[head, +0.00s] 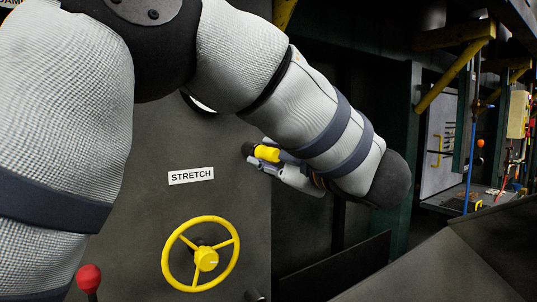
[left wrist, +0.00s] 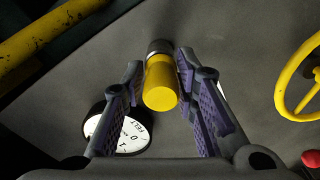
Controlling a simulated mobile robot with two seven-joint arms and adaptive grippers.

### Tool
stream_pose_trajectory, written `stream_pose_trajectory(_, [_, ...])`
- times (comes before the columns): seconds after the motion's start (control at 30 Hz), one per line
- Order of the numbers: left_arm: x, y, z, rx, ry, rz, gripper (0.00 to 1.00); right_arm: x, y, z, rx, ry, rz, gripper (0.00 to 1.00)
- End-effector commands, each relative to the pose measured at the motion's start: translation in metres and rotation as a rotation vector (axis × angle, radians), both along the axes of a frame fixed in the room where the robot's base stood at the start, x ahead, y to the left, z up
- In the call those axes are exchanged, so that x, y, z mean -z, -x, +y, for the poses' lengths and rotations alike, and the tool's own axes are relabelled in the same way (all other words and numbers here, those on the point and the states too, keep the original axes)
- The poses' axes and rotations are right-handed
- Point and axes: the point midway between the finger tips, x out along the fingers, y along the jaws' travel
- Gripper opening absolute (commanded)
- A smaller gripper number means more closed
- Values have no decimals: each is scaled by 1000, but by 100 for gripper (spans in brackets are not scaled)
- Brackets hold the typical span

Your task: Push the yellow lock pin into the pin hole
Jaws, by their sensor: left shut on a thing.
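The yellow lock pin (head: 267,153) sticks out from the grey panel near its right edge, above and right of the STRETCH label. A dark round collar (head: 248,148) is at its panel end, and the pin hole itself is hidden behind it. In the left wrist view, the pin (left wrist: 161,88) points toward the camera with the grey and black collar (left wrist: 158,47) behind it. My left gripper (head: 262,163) is shut on the pin. In the left wrist view its two purple-padded fingers (left wrist: 158,66) stand on either side of the pin. My right gripper is not in view.
A yellow handwheel (head: 206,259) is below the STRETCH label (head: 191,176). A red-knobbed lever (head: 89,278) is at lower left. In the left wrist view, a round white dial (left wrist: 122,133) is lower left of the pin and a yellow bar (left wrist: 45,38) is upper left.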

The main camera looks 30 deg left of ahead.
Motion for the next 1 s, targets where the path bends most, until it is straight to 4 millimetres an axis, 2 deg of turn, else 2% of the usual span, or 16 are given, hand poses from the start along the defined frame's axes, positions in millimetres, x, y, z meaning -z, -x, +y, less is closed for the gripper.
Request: stream_pose_trajectory(1.0, [-1,6,-14,0,0,-1,0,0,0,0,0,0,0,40])
